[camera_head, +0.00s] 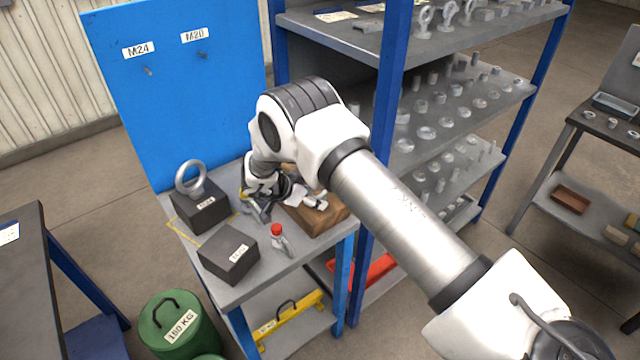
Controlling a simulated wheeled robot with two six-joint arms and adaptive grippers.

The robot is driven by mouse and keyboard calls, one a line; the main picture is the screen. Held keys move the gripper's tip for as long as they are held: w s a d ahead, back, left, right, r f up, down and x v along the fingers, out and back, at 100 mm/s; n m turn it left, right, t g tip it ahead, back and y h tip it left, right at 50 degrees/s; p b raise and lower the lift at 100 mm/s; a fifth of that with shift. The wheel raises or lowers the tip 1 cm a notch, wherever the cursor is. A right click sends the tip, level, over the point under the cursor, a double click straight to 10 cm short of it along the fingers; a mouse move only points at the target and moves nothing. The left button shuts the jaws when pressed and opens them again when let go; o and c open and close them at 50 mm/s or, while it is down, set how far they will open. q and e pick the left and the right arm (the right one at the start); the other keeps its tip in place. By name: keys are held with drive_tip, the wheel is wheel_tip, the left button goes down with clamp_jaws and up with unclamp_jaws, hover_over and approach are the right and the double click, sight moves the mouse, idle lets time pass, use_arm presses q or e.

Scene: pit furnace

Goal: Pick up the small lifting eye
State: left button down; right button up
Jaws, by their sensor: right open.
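A large grey lifting eye (191,178) stands upright on a dark block (203,212) on the grey bench. A second dark block (229,254) in front has a label and no eye on its top. I cannot make out a small lifting eye for certain; my right arm and gripper cover part of the bench. My right gripper (292,207) is open, low over the bench beside and partly over a wooden block (322,221). I cannot tell whether anything lies between its fingers. My left gripper is not in view.
A small red-topped item (279,239) stands in front of the gripper. A blue panel (180,95) rises behind the bench. A blue-posted shelf (450,110) with several eyes and fittings stands right. A green weight (178,326) is on the floor.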

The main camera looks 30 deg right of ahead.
drive_tip(key=shift+w+d+f, duration=0.25)
drive_tip(key=shift+d+f, duration=0.2)
drive_tip(key=shift+f, duration=0.1)
drive_tip(key=shift+w+d+f, duration=0.2)
drive_tip(key=shift+d+f, duration=0.2)
drive_tip(key=shift+f, duration=0.1)
drive_tip(key=shift+r, duration=0.1)
drive_tip(key=shift+s+r, duration=0.1)
drive_tip(key=shift+s, duration=0.05)
drive_tip(key=c, duration=0.5)
drive_tip(key=shift+s+a, duration=0.1)
drive_tip(key=shift+a, duration=0.05)
drive_tip(key=c, duration=0.6)
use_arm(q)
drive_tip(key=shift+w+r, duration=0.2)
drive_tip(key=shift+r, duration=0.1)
use_arm(e)
clamp_jaws()
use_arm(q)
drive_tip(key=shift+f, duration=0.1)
